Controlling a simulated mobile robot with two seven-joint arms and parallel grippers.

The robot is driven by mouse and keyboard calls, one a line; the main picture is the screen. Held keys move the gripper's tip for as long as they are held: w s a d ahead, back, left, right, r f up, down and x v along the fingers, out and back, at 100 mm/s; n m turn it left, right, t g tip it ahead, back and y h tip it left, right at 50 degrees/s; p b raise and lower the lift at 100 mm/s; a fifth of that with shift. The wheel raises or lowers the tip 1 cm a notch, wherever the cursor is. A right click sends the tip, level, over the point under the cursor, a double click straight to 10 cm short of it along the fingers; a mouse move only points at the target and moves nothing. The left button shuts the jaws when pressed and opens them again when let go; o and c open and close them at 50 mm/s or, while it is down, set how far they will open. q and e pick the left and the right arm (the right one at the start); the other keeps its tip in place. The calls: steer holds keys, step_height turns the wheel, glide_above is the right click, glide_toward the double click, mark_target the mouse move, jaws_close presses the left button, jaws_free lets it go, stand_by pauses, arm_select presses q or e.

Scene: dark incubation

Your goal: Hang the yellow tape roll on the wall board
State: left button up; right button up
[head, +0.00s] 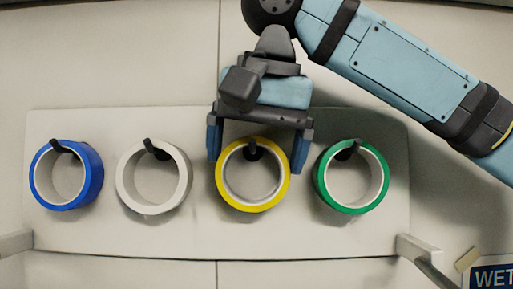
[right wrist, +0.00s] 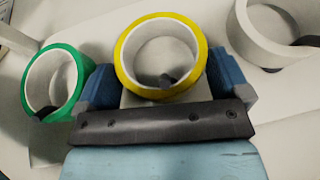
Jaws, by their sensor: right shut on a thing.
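The yellow tape roll (head: 254,207) is at the wall board (head: 205,228), third from the left. A black peg (head: 254,148) shows inside the top of its ring, so the roll is around the peg. My right gripper (head: 257,150) comes from above, with one blue finger on each side of the roll, and is shut on it. In the right wrist view the yellow roll (right wrist: 122,62) sits between the fingers, with a dark peg end (right wrist: 165,79) inside its ring. Whether the roll's weight rests on the peg cannot be told. My left gripper is not in view.
A blue roll (head: 93,176) and a white roll (head: 124,180) hang on pegs to the left. A green roll (head: 379,190) hangs close to the right of my right finger. Grey bars (head: 418,247) stick out at the board's lower corners. A blue sign (head: 492,276) is at lower right.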

steer(key=o, duration=0.5)
steer(key=shift+o, duration=0.2)
steer(key=shift+r, duration=0.1)
